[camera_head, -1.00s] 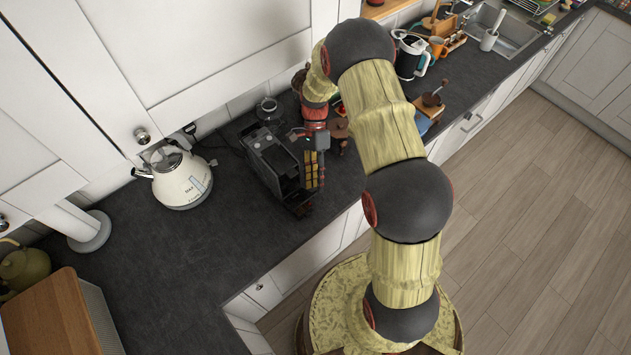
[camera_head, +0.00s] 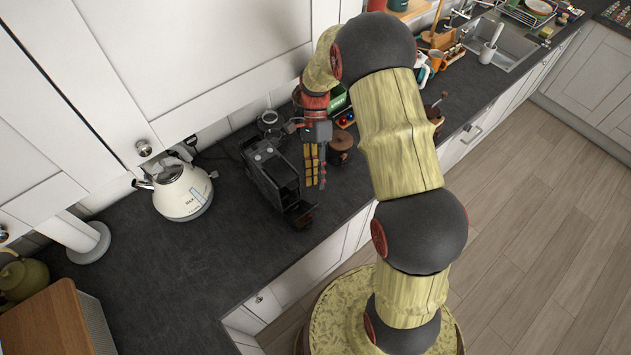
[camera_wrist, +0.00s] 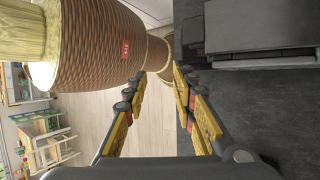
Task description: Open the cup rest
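A dark coffee machine (camera_head: 262,167) stands on the slate worktop. Its low front part (camera_head: 300,214), which looks like the cup rest, juts toward the worktop's front edge; I cannot tell how far it is folded out. My gripper (camera_head: 315,178) is just right of the machine, fingers pointing toward the front edge. In the wrist view my gripper (camera_wrist: 160,75) has its two yellow-padded fingers spread with nothing between them. The machine (camera_wrist: 260,28) shows there at the upper right, beside the right finger and apart from it.
A cream kettle (camera_head: 182,190) stands left of the machine. A brown round-topped object (camera_head: 341,142) is close to the right of my gripper. A wooden box (camera_head: 45,320) is at the lower left. The worktop between kettle and front edge is clear.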

